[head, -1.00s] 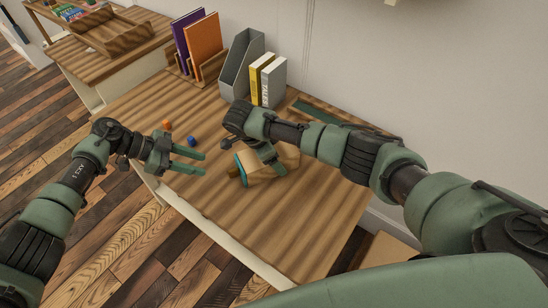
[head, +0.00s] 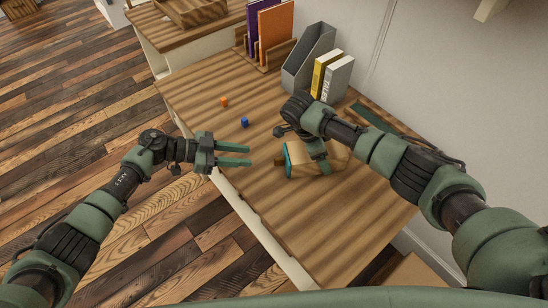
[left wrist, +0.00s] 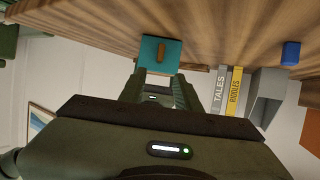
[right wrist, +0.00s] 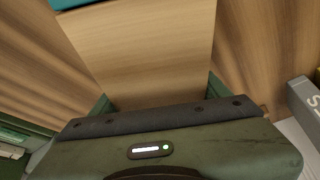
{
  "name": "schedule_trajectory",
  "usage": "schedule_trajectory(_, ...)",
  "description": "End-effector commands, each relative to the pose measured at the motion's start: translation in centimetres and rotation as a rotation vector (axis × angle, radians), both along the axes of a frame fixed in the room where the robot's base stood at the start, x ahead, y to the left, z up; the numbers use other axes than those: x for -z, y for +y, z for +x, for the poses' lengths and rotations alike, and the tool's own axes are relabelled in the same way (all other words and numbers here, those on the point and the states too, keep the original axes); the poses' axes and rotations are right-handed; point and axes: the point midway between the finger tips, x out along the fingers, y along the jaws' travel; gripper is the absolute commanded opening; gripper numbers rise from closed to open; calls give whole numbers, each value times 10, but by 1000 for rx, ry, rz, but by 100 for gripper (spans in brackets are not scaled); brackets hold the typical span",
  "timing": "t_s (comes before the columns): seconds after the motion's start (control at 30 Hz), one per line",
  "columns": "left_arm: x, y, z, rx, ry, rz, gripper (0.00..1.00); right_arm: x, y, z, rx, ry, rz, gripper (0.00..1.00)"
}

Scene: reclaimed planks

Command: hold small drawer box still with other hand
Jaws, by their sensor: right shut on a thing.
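The small drawer box (head: 303,169) is light wood with a teal drawer front and lies on the wooden desk (head: 285,220). My right gripper (head: 318,154) reaches over it from above and is shut on its sides. In the right wrist view, the box's wooden top (right wrist: 145,50) fills the space between the fingers. My left gripper (head: 248,155) is open and empty, left of the box and apart from it. In the left wrist view, the teal drawer front (left wrist: 153,52) with its small brown handle (left wrist: 160,53) shows beyond the open fingertips.
A grey file holder (head: 305,62), yellow and grey books (head: 338,80) and a wooden book rack (head: 268,55) stand at the back. The desk's front part is clear.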

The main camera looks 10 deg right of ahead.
Motion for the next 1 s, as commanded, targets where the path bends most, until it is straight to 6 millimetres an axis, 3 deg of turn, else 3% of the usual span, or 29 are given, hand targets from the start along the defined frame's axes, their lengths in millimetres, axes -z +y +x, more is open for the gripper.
schedule_trajectory(0.2,17,-44,2,3,3,-2,33,-1,0,1,1,-1,0,21)
schedule_trajectory(0.43,32,-79,6,1,2,-1,33,-1,0,1,1,-1,0,21)
schedule_trajectory(0.6,37,-90,7,1,0,1,33,-1,0,1,0,-1,0,21)
schedule_trajectory(0.9,38,-92,7,1,1,2,33,-1,0,0,0,-1,0,21)
schedule_trajectory(0.93,38,-92,7,1,1,2,30,-1,0,0,0,-1,0,21)
schedule_trajectory(1.0,38,-92,6,1,1,2,10,-1,0,0,0,-1,0,21)
